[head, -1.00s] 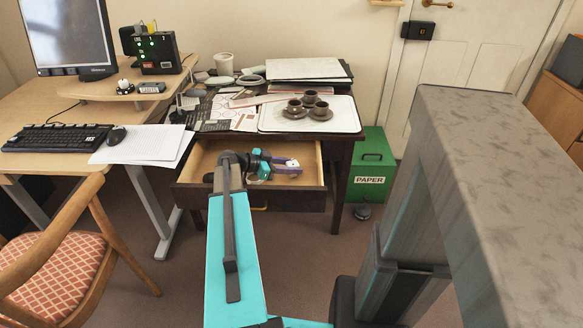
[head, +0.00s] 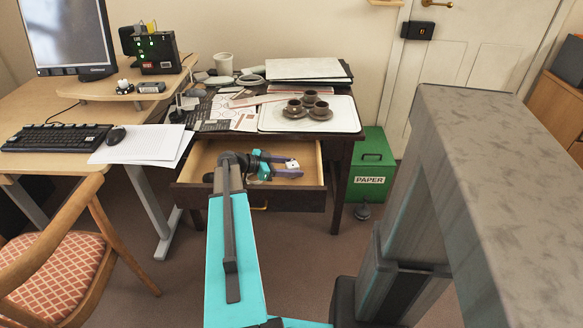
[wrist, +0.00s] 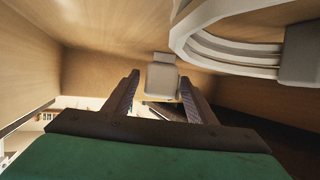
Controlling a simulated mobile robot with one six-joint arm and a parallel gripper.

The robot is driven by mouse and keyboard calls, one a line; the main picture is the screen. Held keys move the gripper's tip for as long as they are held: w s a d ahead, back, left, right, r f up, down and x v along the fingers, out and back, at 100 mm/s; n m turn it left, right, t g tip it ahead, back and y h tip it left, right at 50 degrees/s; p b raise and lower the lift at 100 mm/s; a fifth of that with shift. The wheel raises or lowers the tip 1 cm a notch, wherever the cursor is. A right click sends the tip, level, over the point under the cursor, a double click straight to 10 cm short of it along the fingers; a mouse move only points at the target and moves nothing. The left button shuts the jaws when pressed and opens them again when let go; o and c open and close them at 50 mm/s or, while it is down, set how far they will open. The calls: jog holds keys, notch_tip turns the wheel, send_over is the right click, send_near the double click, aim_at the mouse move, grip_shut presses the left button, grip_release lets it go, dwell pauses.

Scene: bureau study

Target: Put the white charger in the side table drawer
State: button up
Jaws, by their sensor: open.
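The side table drawer (head: 195,168) is pulled open, and my gripper (head: 289,171) is inside its opening. In the wrist view my gripper (wrist: 161,84) has its two dark fingers spread apart. The white charger (wrist: 163,77) is a small pale block at the fingertips, between and just beyond them, with a visible gap to the fingers. In the head view the charger (head: 292,164) shows as a small white patch by the fingertips. Whether its underside rests on the drawer floor is hard to tell.
A white curved, grooved object (wrist: 220,38) lies close to the charger in the wrist view. The table top holds a white tray (head: 345,118) with several brown cups, papers and folders. A green paper bin (head: 372,158) stands right of the table; a chair (head: 60,245) stands left.

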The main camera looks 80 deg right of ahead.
aim_at(286, 166)
jog(key=shift+r, duration=0.1)
jog(key=shift+v, duration=3.75)
